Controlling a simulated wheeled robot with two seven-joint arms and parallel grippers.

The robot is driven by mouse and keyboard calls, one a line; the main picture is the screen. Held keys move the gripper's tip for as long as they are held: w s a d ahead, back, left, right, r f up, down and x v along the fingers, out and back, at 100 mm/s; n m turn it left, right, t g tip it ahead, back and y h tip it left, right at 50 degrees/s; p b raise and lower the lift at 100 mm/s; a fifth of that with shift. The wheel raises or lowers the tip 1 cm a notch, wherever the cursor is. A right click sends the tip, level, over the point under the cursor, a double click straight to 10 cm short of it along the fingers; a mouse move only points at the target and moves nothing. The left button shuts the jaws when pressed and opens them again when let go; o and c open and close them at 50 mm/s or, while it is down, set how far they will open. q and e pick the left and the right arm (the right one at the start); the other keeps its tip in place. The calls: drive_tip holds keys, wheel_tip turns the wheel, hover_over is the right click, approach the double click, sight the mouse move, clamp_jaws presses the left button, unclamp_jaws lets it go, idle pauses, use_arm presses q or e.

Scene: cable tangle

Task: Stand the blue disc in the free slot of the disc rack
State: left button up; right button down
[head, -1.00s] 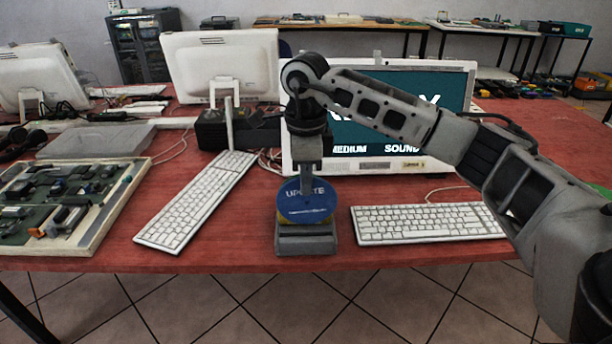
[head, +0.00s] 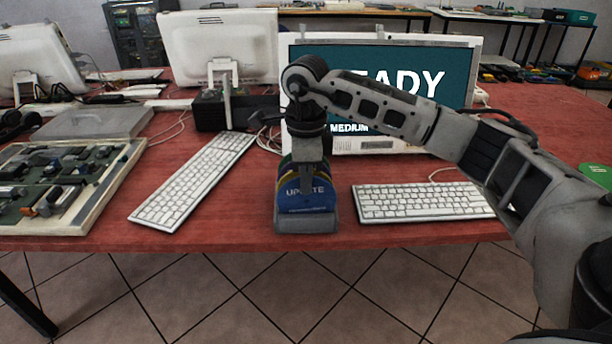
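The blue disc (head: 307,197), with white lettering on its face, stands upright in the head view at the front of the disc rack (head: 305,226). Its lower edge is hidden by the grey front of the rack. Edges of other discs (head: 281,183), yellow and green among them, show just behind it. My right gripper (head: 308,177) points straight down from above and is shut on the top of the blue disc. Its fingertips are mostly hard to make out. I cannot see how deep the disc sits in its slot. My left gripper is out of view.
White keyboards lie left (head: 194,181) and right (head: 425,202) of the rack. A monitor (head: 460,75) stands behind my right arm. A tray of parts (head: 105,190) lies at the far left. The red table's front edge (head: 400,237) is close before the rack.

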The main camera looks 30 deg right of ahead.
drive_tip(key=c, duration=1.5)
unclamp_jaws()
drive_tip(key=shift+c, duration=0.2)
use_arm(q)
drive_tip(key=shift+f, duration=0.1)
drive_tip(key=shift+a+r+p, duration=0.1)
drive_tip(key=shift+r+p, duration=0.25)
drive_tip(key=shift+p, duration=0.75)
use_arm(e)
wheel_tip(320, 180, up, 16)
drive_tip(key=shift+f, duration=0.1)
